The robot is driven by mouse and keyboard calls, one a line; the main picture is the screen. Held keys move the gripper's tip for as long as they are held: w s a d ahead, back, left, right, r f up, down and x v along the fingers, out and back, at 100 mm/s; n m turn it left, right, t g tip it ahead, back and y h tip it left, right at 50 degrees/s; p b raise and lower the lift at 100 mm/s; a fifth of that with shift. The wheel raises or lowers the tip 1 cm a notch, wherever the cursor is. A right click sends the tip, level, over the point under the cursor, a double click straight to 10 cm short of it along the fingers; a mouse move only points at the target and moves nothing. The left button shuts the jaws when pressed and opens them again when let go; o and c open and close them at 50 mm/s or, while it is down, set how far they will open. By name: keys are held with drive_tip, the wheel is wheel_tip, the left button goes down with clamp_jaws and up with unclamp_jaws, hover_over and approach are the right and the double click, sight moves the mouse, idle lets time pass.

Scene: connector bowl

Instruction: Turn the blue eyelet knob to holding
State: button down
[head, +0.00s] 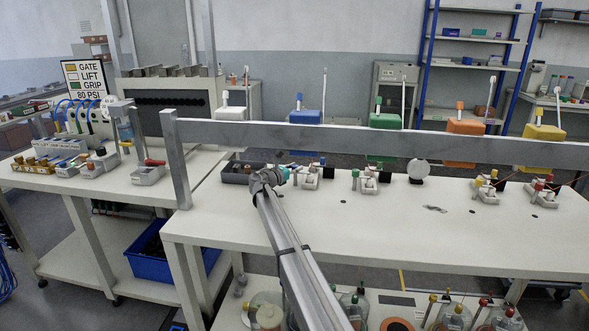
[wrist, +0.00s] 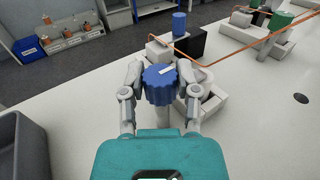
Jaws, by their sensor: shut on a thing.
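The blue eyelet knob (wrist: 162,84) is a ribbed blue cap with a white mark on top; in the wrist view the mark points right and slightly up. My gripper (wrist: 160,75) has one finger on each side of the knob and is shut on it. The knob belongs to a pale grey fixture (wrist: 203,103) on the white table. In the head view my gripper (head: 284,176) is at that fixture (head: 308,181), and the knob is hard to make out behind it.
A smaller blue cylinder (wrist: 179,22) stands behind the knob, beside a black block (wrist: 190,45) and a copper-coloured wire. A dark grey bin (wrist: 22,145) lies close on the left. More fixtures with green knobs (head: 368,180) and yellow knobs (head: 483,189) stand to the right.

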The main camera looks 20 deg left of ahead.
idle(0.3)
drive_tip(key=shift+c, duration=1.7)
unclamp_jaws()
drive_tip(key=shift+v, duration=6)
